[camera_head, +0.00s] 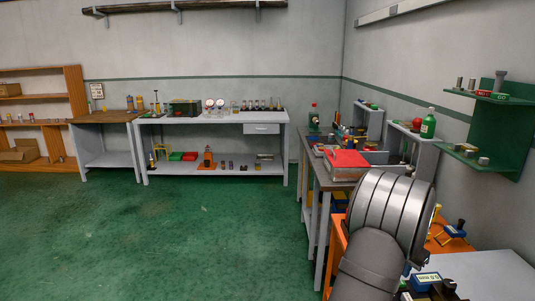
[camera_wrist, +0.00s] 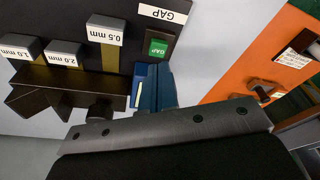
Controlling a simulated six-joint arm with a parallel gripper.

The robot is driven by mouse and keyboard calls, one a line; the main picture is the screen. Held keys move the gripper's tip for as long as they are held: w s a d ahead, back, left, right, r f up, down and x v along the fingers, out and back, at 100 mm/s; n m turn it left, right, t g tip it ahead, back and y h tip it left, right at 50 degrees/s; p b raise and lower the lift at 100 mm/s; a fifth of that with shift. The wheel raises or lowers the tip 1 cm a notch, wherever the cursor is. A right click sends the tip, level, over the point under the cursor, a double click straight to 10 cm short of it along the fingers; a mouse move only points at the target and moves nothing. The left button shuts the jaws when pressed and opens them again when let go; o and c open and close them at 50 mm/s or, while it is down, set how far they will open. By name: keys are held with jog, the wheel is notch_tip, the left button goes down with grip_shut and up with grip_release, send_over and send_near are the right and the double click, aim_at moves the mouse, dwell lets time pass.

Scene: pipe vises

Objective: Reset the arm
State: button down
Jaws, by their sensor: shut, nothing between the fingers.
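My arm (camera_head: 375,230) rises at the lower right of the head view, its grey rounded link in front of the benches. My gripper is hidden behind it there. In the wrist view my gripper (camera_wrist: 155,88) shows as narrow blue fingers close together above a grey bolted bar. The fingers are shut with nothing visible between them. They point at a dark panel with a green label (camera_wrist: 157,48) and a "GAP" sign (camera_wrist: 162,13). Whether they touch the panel I cannot tell.
Beside the fingers are tabs marked 0.5 mm (camera_wrist: 105,32), 2.0 mm (camera_wrist: 64,54) and 1.0 mm (camera_wrist: 22,47). An orange surface (camera_wrist: 262,65) lies at right. A cluttered side bench (camera_head: 322,178) and green wall shelf (camera_head: 497,140) flank my arm. The green floor (camera_head: 170,235) is open.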

jog(key=w+d+v, duration=0.1)
jog(key=v, duration=0.6)
jog(key=x, duration=0.3)
jog(key=s+a+x, duration=0.1)
jog(key=x, duration=0.5)
jog(key=shift+s+a+f, duration=0.15)
jog(key=shift+a+f, duration=0.05)
jog(key=shift+f, duration=0.25)
jog(key=w+d+v, duration=0.1)
jog(key=v, duration=0.7)
jog(key=s+d+f+n+g, duration=0.1)
jog(key=s+d+n+g, duration=0.2)
jog(key=d+n, duration=0.5)
jog(key=shift+s+n+g, duration=0.3)
jog(key=shift+s+n, duration=0.35)
jog(key=shift+n, duration=1.35)
jog(key=shift+f, duration=0.1)
jog(key=w+a+r+m+t, duration=0.1)
jog(key=w+a+m+t, duration=0.1)
jog(key=a+m, duration=0.3)
jog(key=shift+w+a+m+t, duration=0.4)
jog(key=shift+w+m, duration=0.3)
jog(key=shift+m, duration=1.4)
